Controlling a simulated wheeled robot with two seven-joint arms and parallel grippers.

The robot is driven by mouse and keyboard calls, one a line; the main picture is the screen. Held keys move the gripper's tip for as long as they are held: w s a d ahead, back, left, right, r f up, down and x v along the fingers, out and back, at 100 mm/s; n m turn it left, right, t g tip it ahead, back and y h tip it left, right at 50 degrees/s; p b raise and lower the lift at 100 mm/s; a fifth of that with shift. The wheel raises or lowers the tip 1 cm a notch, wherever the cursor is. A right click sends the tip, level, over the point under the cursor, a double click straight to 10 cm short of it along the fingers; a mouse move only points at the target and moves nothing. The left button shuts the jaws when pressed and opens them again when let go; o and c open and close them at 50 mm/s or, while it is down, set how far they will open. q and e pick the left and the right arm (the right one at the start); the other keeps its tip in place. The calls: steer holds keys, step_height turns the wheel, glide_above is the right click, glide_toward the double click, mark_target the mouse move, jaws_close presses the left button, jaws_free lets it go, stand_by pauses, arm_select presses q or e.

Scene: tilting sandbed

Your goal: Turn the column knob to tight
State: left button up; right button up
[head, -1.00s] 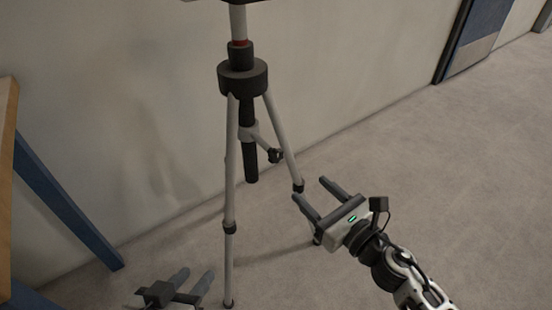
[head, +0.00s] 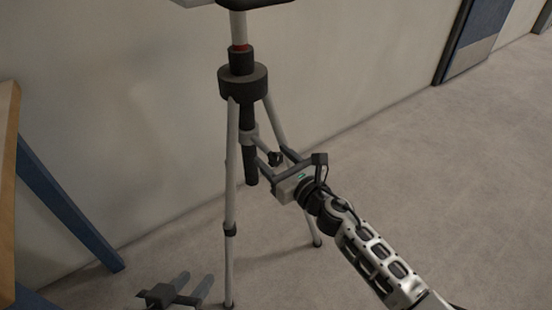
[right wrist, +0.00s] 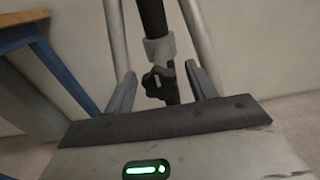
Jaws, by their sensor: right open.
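The black column knob (head: 275,158) sticks out from the grey collar (head: 249,134) on the tripod's centre column. In the right wrist view the knob (right wrist: 158,84) shows as a dark winged shape in front of the black column tube (right wrist: 153,20). My right gripper (head: 271,156) is open, with one finger on each side of the knob; I see gaps between the fingers and the knob in the wrist view. My left gripper (head: 196,276) is low at the bottom left, open and empty, apart from the tripod.
The tripod's grey legs (head: 230,190) stand on the carpet close around my right gripper. A wooden table with blue legs (head: 65,205) is at the left. The wall is behind the tripod, and the carpet (head: 450,190) at the right is clear.

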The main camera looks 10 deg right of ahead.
steer(key=c, duration=1)
steer(key=shift+o, duration=0.2)
